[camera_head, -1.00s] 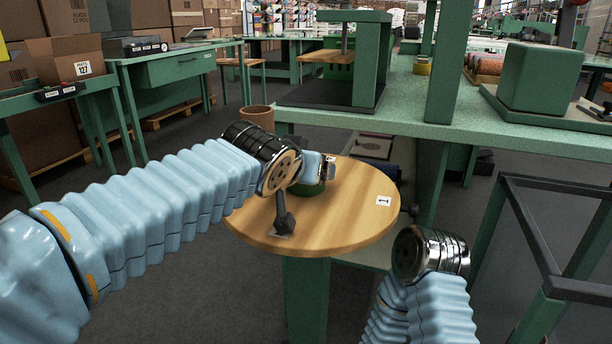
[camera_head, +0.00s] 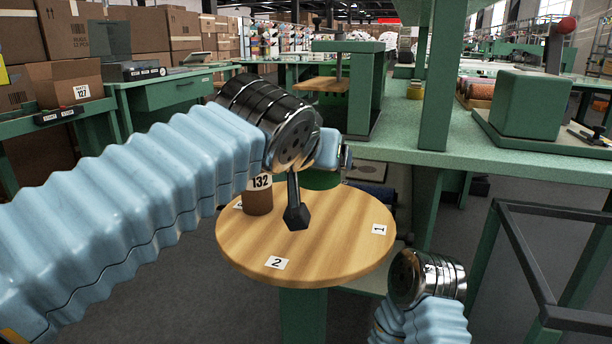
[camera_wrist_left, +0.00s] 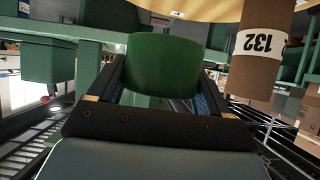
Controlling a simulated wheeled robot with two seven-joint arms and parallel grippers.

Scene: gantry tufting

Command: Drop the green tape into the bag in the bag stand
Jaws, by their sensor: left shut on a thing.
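The green tape is a plain green roll (camera_head: 320,180), held above the round wooden table and partly hidden behind my wrist in the head view. My left gripper (camera_head: 338,160) is shut on it. In the left wrist view the green tape (camera_wrist_left: 163,62) sits between the two dark fingers of my left gripper (camera_wrist_left: 160,85). My right wrist shows low on the right of the head view, apart from the table; its fingers do not show. I cannot make out a bag; a dark open frame (camera_head: 540,265) at the right may be the stand.
The round wooden table (camera_head: 335,250) has number labels on its rim. A brown tube (camera_head: 258,203) labelled 132 stands on its left, close to the held tape. A green workbench (camera_head: 480,155) with posts and a block lies behind. A yellowish roll (camera_head: 415,90) sits on it.

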